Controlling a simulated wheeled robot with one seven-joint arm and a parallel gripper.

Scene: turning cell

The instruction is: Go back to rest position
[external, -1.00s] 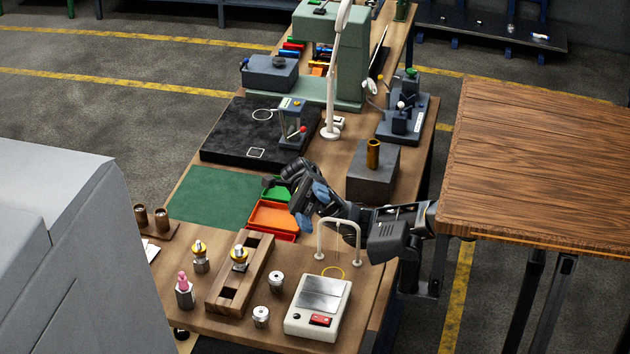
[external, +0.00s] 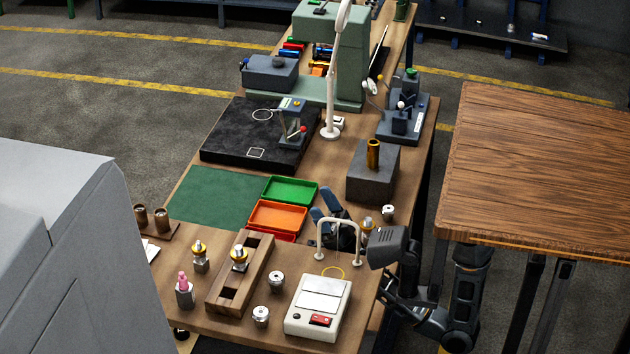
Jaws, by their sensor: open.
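My gripper (external: 322,203) is open and empty, with its two blue-grey fingers pointing up and to the left. It is just behind the white hoop (external: 340,238) on the bench, right of the orange tray (external: 277,217), and the hoop partly hides it. My arm (external: 420,300) reaches in over the right edge of the bench. A silver part with a brass top (external: 368,226) stands close beside the gripper, partly hidden.
A white scale-like box (external: 318,306) stands in front of the gripper. A wooden holder (external: 240,274) and several metal parts are left of it. A small silver part (external: 388,212) and a dark block (external: 373,176) stand behind. A wooden table (external: 540,170) is at right.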

